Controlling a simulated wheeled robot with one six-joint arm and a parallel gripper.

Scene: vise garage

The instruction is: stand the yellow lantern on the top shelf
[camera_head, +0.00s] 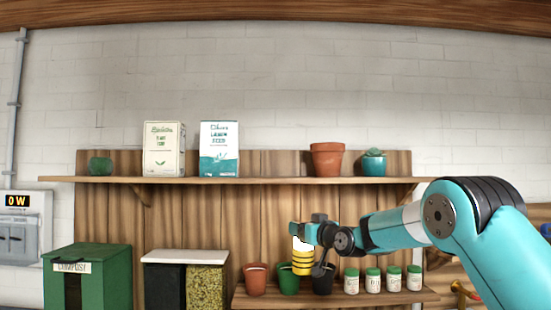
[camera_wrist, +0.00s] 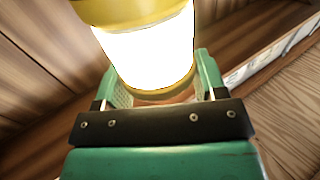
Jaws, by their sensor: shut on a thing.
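The yellow lantern (camera_head: 302,264) has yellow banded ends and a bright white glowing middle. My gripper (camera_head: 303,236) is shut on it, in front of the wooden back panel and below the top shelf (camera_head: 262,182). In the wrist view the lantern (camera_wrist: 148,52) is between the two green fingers of my gripper (camera_wrist: 158,80); its far end runs out of the picture at the top. The lantern looks about upright in the head view. Whether its bottom touches the lower shelf cannot be told.
On the top shelf are a green pot (camera_head: 100,166), two seed boxes (camera_head: 164,150) (camera_head: 219,150), a terracotta pot (camera_head: 327,160) and a teal planter (camera_head: 374,164). Bare shelf lies between the boxes and terracotta pot. The lower shelf (camera_head: 400,297) holds pots and several jars (camera_head: 373,281).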

